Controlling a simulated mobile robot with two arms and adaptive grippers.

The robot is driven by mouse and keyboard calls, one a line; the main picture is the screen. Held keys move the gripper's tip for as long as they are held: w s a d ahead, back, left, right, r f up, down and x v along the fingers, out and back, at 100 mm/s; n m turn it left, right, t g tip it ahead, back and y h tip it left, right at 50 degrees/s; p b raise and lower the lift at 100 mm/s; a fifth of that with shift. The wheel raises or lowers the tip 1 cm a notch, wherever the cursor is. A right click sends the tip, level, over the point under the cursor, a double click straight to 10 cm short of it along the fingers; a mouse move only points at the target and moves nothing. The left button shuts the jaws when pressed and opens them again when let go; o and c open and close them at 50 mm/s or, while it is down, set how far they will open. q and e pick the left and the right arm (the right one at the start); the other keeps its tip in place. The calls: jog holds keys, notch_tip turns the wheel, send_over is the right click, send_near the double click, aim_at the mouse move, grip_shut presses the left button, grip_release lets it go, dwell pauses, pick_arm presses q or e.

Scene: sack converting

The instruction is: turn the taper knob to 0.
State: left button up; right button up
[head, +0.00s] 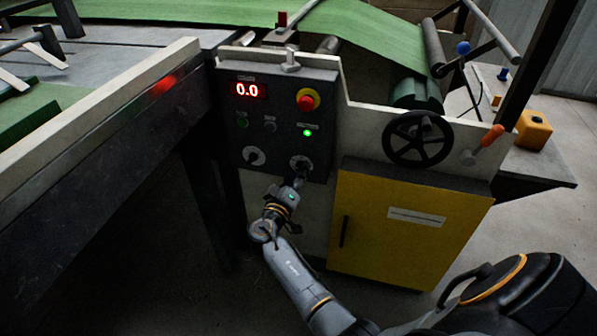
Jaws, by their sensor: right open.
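A dark control panel (275,120) stands upright on the machine's front. A red display (247,90) on the panel reads 0.0. My left gripper is not in view.
A red stop button on yellow (308,99) and a lit green lamp (307,133) sit above the knobs. A black handwheel (418,139), an orange-handled lever (484,144) and a yellow cabinet door (400,228) are to the right. A long rail (95,115) runs along the left.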

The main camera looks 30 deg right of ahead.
grip_shut()
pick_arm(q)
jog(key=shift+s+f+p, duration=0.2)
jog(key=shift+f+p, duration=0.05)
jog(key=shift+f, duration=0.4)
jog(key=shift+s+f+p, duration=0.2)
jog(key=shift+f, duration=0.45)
pick_arm(e)
jog(key=shift+n+t, duration=0.6)
jog(key=shift+n, duration=5.7)
